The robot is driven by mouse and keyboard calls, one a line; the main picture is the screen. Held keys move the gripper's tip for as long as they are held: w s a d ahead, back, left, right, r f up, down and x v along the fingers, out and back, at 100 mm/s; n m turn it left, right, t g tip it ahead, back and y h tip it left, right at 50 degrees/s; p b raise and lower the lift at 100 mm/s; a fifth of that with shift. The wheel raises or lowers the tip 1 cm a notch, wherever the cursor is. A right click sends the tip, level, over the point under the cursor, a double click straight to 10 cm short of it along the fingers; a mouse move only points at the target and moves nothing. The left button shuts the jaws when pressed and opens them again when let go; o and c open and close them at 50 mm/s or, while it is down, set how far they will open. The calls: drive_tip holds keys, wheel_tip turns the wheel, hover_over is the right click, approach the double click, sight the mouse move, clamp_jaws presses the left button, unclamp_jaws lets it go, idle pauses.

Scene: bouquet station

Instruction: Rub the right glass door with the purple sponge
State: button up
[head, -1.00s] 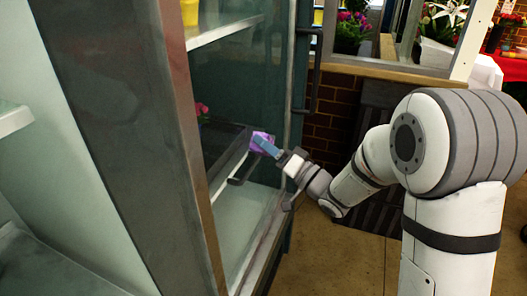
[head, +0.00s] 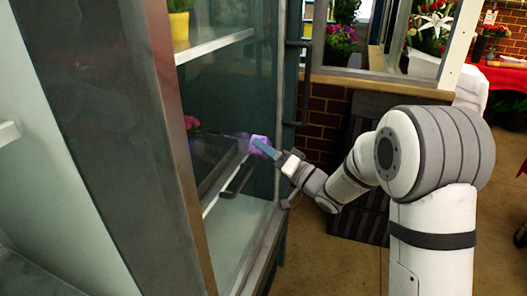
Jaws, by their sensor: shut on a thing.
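The purple sponge (head: 257,142) is at the end of my arm in the head view, in front of the glass door. My gripper (head: 266,150) is shut on the sponge, with a bluish-grey finger along it. The right glass door (head: 232,110) of the tall cabinet stands behind the sponge. The sponge looks close to the glass, but I cannot tell whether it touches. A dark vertical handle (head: 298,85) runs along the door's right edge.
A thick metal post (head: 165,150) stands at the left of the door. Inside are a white shelf (head: 215,45), a yellow pot (head: 179,27) and a pink-red flower (head: 191,122). A brick wall (head: 322,115) with a window lies behind. Brown floor is clear at lower centre.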

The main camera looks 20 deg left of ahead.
drive_tip(key=shift+s+a+b, duration=0.2)
drive_tip(key=shift+s+b, duration=0.2)
drive_tip(key=shift+s, duration=1.4)
drive_tip(key=shift+s+a+b, duration=0.15)
drive_tip(key=shift+s+b, duration=0.2)
drive_tip(key=shift+s, duration=1.45)
drive_tip(key=d, duration=0.6)
drive_tip(key=shift+s, duration=0.2)
drive_tip(key=shift+d, duration=0.1)
drive_tip(key=shift+s+d+b, duration=0.1)
drive_tip(key=shift+d+b, duration=0.2)
drive_tip(key=shift+d, duration=1.15)
